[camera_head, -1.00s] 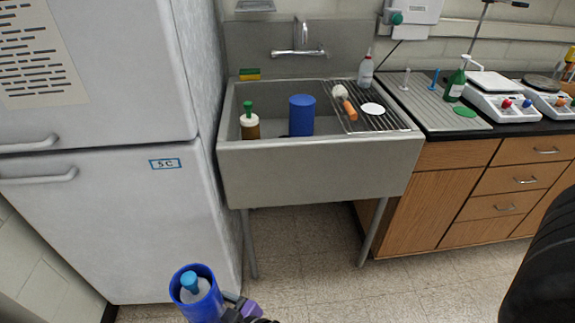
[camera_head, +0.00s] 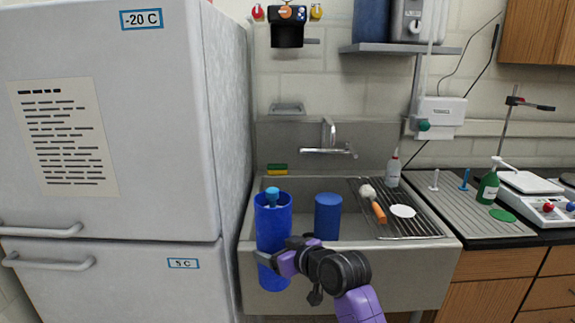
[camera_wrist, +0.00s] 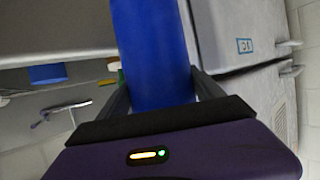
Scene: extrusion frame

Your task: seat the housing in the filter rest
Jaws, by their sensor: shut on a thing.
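A tall open-topped blue cylinder, which I take as the housing (camera_head: 273,228), is upright in front of the sink's left end. A blue-capped piece (camera_head: 272,196) sticks out of its top. My gripper (camera_head: 268,258) is shut around the housing's lower middle and holds it clear of the floor. In the wrist view the housing (camera_wrist: 152,50) runs between my two fingers (camera_wrist: 160,92). A black wall fitting (camera_head: 287,30) with an orange round part and red and yellow knobs hangs above the sink. I cannot tell for sure whether it is the filter rest.
The grey sink (camera_head: 375,258) holds a second blue cylinder (camera_head: 327,217). A wire rack (camera_head: 411,226) with a brush and a white disc lies across its right side. The faucet (camera_head: 327,147) juts from the back. A tall fridge (camera_head: 120,205) stands close on the left.

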